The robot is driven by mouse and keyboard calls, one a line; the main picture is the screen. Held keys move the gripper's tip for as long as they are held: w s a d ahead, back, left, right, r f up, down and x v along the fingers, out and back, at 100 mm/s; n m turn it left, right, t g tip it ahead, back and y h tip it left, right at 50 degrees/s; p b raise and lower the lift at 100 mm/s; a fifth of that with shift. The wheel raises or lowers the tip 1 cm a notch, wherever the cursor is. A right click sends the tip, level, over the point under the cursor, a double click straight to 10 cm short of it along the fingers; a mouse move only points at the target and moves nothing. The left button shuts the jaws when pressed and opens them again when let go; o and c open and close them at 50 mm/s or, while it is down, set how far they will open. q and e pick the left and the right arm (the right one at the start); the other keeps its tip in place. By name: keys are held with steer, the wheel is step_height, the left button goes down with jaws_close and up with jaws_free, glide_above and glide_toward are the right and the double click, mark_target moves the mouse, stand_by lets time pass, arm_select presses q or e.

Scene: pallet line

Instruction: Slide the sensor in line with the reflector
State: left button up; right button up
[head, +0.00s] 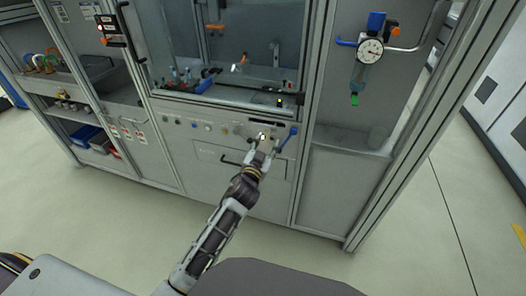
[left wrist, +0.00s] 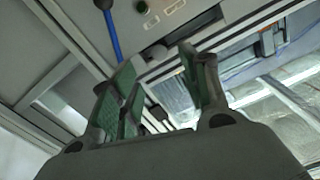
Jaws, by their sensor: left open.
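My left gripper (head: 262,139) is at the front panel of the grey machine, below its window. In the left wrist view the gripper (left wrist: 157,60) has its green-padded fingers spread apart, with nothing seen between them. A dark slot (left wrist: 155,51) in the panel shows just beyond the fingertips; I cannot tell if they touch it. A small black block (head: 280,101) with a yellow-green light sits on the ledge above. I cannot tell for certain which part is the sensor or the reflector. My right gripper is not in view.
A blue-handled lever (head: 290,135) stands close right of the gripper; it also shows in the left wrist view (left wrist: 111,30). A row of small knobs (head: 207,127) lies left. A dial gauge (head: 370,50) hangs at upper right. The floor in front is clear.

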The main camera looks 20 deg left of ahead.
arm_select(q)
steer(key=shift+s, duration=1.6)
